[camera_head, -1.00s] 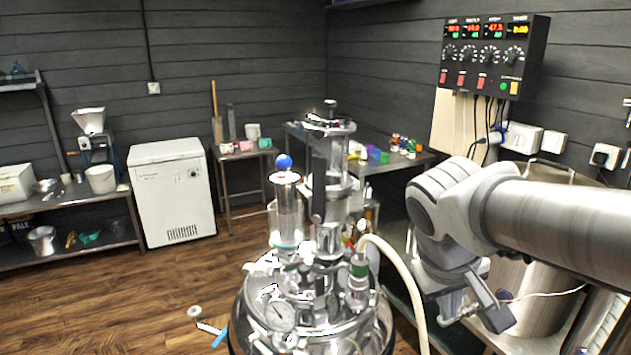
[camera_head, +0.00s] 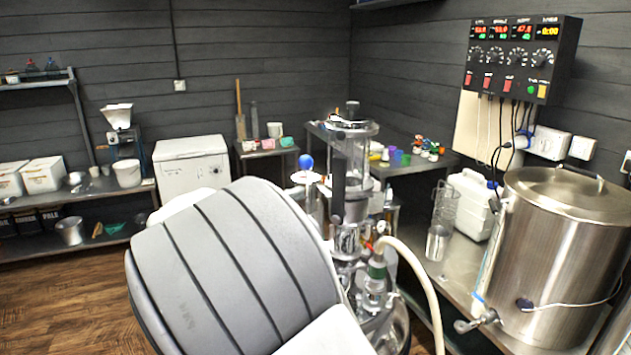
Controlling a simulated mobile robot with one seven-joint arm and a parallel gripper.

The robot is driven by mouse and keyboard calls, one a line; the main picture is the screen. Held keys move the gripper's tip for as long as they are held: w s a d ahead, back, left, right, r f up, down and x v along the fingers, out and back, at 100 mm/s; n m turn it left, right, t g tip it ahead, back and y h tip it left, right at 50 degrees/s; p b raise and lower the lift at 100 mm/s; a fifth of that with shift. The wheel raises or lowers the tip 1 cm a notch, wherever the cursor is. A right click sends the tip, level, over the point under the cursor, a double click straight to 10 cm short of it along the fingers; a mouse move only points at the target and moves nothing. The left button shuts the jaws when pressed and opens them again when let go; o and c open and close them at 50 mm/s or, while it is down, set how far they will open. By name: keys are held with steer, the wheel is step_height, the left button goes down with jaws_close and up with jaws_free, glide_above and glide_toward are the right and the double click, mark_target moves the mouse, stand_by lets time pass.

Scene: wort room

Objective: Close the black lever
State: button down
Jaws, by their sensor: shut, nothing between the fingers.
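A steel and glass column (camera_head: 355,170) stands upright on the brewing vessel at the centre of the head view. A dark, upright, lever-like part (camera_head: 338,182) runs along the column's left side; it looks like the black lever. Its upper part is in plain sight. My large grey ridged arm link fills the lower middle of the view and covers most of the vessel below. My gripper is not visible, so its place relative to the lever cannot be told.
A pale hose (camera_head: 425,275) curves down right of the column. A steel kettle (camera_head: 570,260) with a tap (camera_head: 480,320) stands on the right bench, near a white canister (camera_head: 472,205). A control box (camera_head: 520,60) hangs above. Open wooden floor (camera_head: 60,300) shows at left.

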mark_target(342, 197)
steer(key=p+x, duration=0.1)
steer(key=x, duration=0.8)
steer(key=shift+w, duration=0.5)
